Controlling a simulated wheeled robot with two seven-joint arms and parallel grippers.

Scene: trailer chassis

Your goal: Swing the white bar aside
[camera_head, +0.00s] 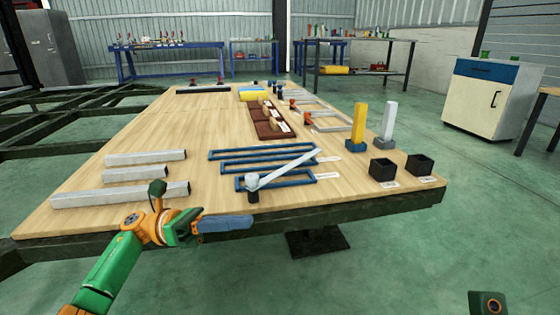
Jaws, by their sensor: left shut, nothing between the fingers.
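The white bar (290,167) lies slantwise over blue rectangular frames (262,155) on the wooden tabletop. Its near left end sits on a small dark post with a white cap (252,184), and its far end points up and right. My left gripper (246,222) is at the table's front edge, below and left of the post. Its blue fingers are shut and empty, pointing right, apart from the bar. My right gripper is not in view; a dark piece that may be my right arm shows at the bottom right.
Several grey square tubes (120,194) lie on the left of the tabletop. Two black open boxes (383,169), a yellow post (358,127) and a white post (388,122) stand at the right. Brown trays (268,122) lie farther back. The tabletop's left middle is clear.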

